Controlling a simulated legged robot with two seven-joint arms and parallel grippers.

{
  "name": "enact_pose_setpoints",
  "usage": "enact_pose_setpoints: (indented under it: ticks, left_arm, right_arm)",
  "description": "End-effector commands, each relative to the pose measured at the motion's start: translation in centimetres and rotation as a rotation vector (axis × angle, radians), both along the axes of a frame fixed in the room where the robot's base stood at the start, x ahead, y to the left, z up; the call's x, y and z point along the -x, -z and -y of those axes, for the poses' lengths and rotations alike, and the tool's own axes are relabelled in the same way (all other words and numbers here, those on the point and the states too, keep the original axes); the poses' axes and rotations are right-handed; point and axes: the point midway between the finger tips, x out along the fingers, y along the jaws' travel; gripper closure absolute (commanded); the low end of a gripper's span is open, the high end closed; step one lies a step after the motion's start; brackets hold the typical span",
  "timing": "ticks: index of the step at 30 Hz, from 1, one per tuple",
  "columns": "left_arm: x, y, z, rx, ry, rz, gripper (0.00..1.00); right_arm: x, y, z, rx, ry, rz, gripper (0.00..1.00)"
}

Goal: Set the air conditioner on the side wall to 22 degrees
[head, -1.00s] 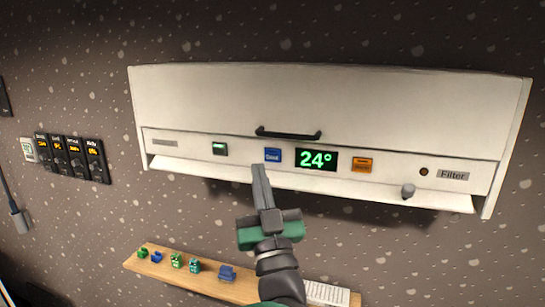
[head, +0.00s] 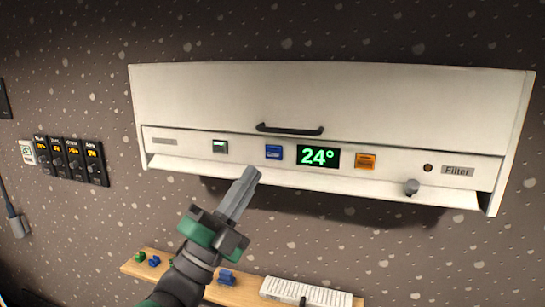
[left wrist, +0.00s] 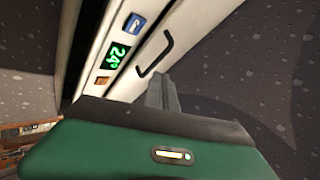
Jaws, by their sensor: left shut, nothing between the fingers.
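The white air conditioner (head: 380,115) hangs on the dark speckled wall. Its green display (head: 318,157) reads 24°. A blue button (head: 273,152) sits left of the display and an orange button (head: 365,161) right of it. My left gripper (head: 250,174) is shut and empty, its tips just below the blue button and apart from it. In the left wrist view, the shut fingers (left wrist: 162,92) point toward the unit, with the display (left wrist: 118,55), blue button (left wrist: 135,24) and orange button (left wrist: 102,80) beyond. My right gripper is not in view.
A wooden shelf (head: 243,291) with small figures and a white keyboard-like item (head: 305,290) is below. Several black dial panels (head: 75,160) are at left.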

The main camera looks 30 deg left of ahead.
Motion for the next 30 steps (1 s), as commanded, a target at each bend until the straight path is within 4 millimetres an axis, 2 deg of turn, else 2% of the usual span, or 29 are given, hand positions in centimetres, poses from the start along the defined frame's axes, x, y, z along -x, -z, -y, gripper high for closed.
enact_pose_setpoints:
  ticks: [6,10,21,24,30]
  left_arm:
    - [-0.1,-0.1,0.0,0.003,0.000,0.001,1.00]
    - [-0.9,-0.2,-0.2,0.004,0.000,0.000,1.00]
    - [-6.0,-0.3,-1.4,0.004,0.001,-0.001,1.00]
    - [-7.1,0.2,-1.7,0.003,0.000,0.003,1.00]
    - [-8.4,0.0,-2.0,0.004,0.001,0.003,1.00]
  right_arm:
    - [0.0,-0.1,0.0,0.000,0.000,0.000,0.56]
    - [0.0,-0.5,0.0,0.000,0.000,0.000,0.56]
    - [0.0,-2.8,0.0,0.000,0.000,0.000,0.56]
    - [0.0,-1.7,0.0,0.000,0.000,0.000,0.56]
    - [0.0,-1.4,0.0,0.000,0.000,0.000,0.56]
